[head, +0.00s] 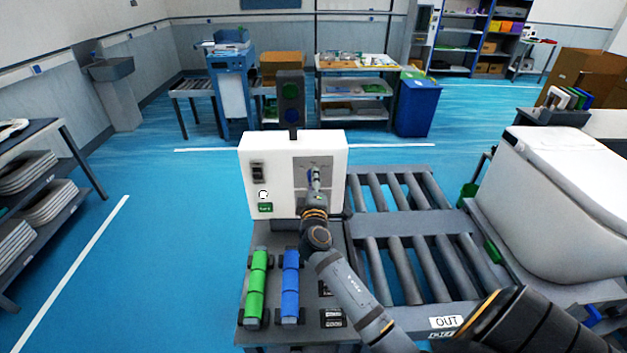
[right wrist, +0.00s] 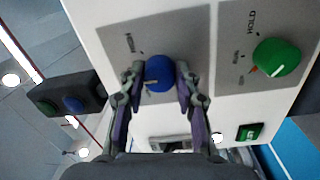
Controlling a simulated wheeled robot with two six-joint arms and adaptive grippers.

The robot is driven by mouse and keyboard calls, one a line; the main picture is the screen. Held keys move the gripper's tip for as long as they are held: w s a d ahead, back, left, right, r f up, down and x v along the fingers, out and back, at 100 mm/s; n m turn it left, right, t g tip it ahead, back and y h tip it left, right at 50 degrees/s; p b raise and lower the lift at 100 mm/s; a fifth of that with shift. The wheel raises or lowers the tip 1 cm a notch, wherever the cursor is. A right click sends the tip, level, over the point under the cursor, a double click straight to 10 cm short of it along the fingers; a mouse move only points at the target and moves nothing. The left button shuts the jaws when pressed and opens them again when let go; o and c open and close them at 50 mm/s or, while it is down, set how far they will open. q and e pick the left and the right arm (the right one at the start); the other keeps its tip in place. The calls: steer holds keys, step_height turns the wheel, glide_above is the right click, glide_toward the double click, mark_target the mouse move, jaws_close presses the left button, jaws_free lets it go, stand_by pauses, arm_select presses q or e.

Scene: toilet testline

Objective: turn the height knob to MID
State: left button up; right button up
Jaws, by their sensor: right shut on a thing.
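The fingers of my right gripper (right wrist: 160,88) are shut on the blue knob, one on each side. A pale mark shows low on the knob; which label it points to is unclear. My left gripper is not in view.
A green knob (right wrist: 276,57) with a HOLD label sits beside the blue one. A dark signal light (head: 290,102) rises behind the box. A white toilet (head: 560,200) is at right.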

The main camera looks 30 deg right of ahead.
stand_by(0.4)
steer(key=o, duration=1.1)
steer(key=shift+o, duration=0.2)
steer(key=v, duration=0.7)
steer(key=shift+s, duration=0.2)
steer(key=shift+f, duration=0.1)
